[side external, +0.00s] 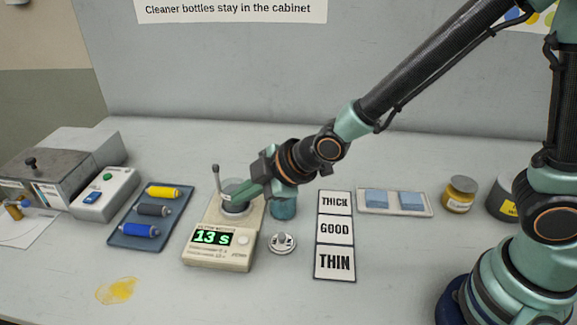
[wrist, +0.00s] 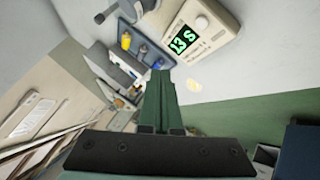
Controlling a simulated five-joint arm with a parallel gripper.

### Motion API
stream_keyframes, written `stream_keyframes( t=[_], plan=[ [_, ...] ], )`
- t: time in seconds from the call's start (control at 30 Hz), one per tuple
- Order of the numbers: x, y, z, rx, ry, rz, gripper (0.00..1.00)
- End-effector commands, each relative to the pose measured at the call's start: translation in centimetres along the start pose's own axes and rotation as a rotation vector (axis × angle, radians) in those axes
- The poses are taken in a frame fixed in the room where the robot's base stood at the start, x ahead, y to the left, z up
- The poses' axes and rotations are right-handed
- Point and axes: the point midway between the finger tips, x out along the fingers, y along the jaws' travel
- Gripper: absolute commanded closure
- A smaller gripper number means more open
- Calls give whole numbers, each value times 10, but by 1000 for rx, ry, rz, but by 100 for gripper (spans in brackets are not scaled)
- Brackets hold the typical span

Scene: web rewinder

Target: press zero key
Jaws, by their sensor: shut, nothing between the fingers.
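A beige instrument (side external: 216,258) stands on the bench in the side view, with a green display (side external: 212,237) reading "13 s". A round pale key (side external: 243,241), apparently the zero key, sits right of the display. The instrument (wrist: 228,18) also shows in the wrist view, with its display (wrist: 184,40) and round key (wrist: 201,21). The height of the tips is unclear.
A blue tray (side external: 122,237) of coloured rolls lies left of the instrument. A small metal knobbed piece (side external: 282,242) and a THICK/GOOD/THIN card (side external: 335,232) lie to the right. A yellow spill (side external: 117,290) marks the front left. The front bench is otherwise clear.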

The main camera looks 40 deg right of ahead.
Motion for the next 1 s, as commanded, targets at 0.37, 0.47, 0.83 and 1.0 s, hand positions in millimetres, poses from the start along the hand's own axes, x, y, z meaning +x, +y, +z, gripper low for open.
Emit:
stream_keyframes(
  t=[0.37, 0.47, 0.83, 1.0],
  plan=[
    [30, -22, 24, 1, -6, -5, 100],
    [38, -28, 30, 1, -5, -4, 100],
    [58, -42, 45, 1, -2, -1, 100],
    [60, -42, 46, 1, -1, -1, 100]
  ],
)
